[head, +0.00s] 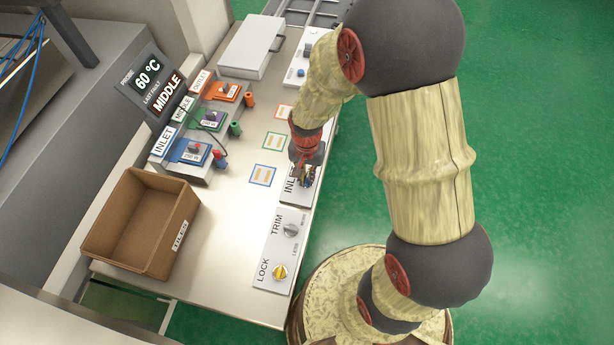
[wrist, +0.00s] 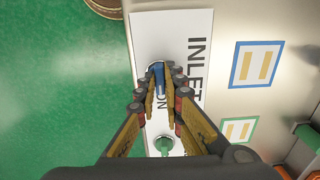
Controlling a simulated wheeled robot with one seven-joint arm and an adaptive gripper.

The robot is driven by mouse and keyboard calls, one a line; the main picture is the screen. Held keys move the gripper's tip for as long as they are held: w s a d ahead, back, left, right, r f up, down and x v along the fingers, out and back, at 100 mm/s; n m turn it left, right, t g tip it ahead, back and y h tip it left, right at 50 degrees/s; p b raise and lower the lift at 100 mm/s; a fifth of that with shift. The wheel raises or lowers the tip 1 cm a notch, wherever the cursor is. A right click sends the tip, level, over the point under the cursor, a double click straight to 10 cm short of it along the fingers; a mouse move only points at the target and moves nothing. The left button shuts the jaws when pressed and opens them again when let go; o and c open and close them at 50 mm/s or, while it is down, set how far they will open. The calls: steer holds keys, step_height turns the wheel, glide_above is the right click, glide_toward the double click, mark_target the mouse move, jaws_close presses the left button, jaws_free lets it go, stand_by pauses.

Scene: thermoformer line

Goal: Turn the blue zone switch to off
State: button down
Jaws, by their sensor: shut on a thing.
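The blue zone switch (wrist: 157,76) shows in the wrist view on a white panel (wrist: 150,30) lettered INLET. It lies between my fingertips, and the word ON is printed just below it. My gripper (wrist: 159,82) is shut on the switch, with a finger on each side. In the head view my gripper (head: 304,178) reaches down over the INLET panel (head: 291,190) and hides the switch. A green knob (wrist: 163,145) sits lower in the wrist view, partly framed by my fingers.
A panel with a yellow LOCK knob (head: 280,271) and grey TRIM knob (head: 291,230) lies nearer. A cardboard box (head: 112,222) stands at left. Coloured INLET, MIDDLE and OUTLET units stand behind, beside a display (head: 152,85) reading 60 °C and MIDDLE. Another blue knob (head: 301,72) is farther back.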

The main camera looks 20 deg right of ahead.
stand_by(0.5)
steer(key=shift+n, duration=1.4)
steer(key=shift+n, duration=1.4)
